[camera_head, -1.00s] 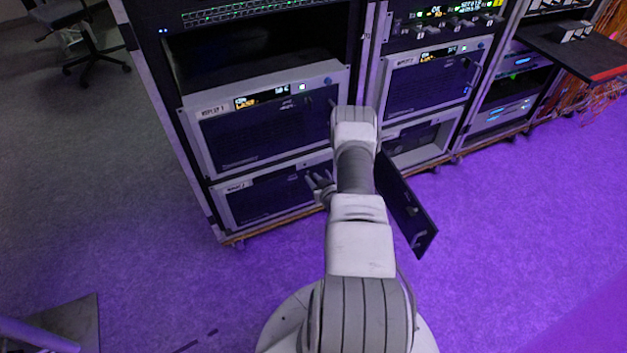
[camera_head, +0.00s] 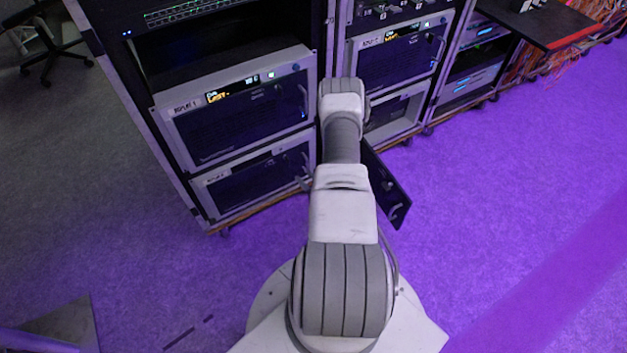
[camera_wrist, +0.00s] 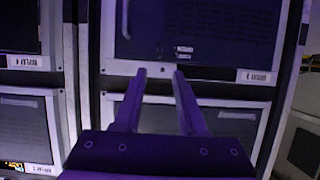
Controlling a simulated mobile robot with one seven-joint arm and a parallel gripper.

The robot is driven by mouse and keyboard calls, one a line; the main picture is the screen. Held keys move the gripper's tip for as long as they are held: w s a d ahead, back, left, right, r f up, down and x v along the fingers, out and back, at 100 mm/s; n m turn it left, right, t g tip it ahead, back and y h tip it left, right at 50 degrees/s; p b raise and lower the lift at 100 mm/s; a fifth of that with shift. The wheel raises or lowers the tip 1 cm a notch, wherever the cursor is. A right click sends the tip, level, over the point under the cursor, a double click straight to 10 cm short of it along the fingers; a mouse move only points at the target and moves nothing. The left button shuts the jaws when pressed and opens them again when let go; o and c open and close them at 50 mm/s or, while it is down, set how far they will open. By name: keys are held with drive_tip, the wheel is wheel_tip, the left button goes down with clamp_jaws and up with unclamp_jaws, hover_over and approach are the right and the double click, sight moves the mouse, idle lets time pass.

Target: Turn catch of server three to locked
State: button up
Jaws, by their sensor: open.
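Server three is the lower-left unit (camera_head: 255,182) in the head view, a dark door in a pale frame. The wrist view appears upside down; there its dark door (camera_wrist: 225,30) fills the top, with a label (camera_wrist: 253,76) reading as REPLAY 3. A handle (camera_wrist: 126,20) stands on the door's left in that picture. Two tiny light tags (camera_wrist: 184,51) sit near the door edge, probably beside the catch; its setting is too small to read. My gripper (camera_wrist: 160,73) is open and empty, fingertips overlapping the frame edge near the tags. Contact cannot be told. My arm mostly hides it in the head view.
Server one (camera_head: 240,110) sits directly above server three. In the right rack, an opened dark door (camera_head: 387,188) hangs out beside my arm. A dark shelf with a red edge (camera_head: 545,25) juts out at upper right. Purple floor (camera_head: 510,210) on the right is clear.

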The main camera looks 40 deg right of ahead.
drive_tip(key=p+v, duration=0.1)
drive_tip(key=v, duration=0.4)
idle(0.6)
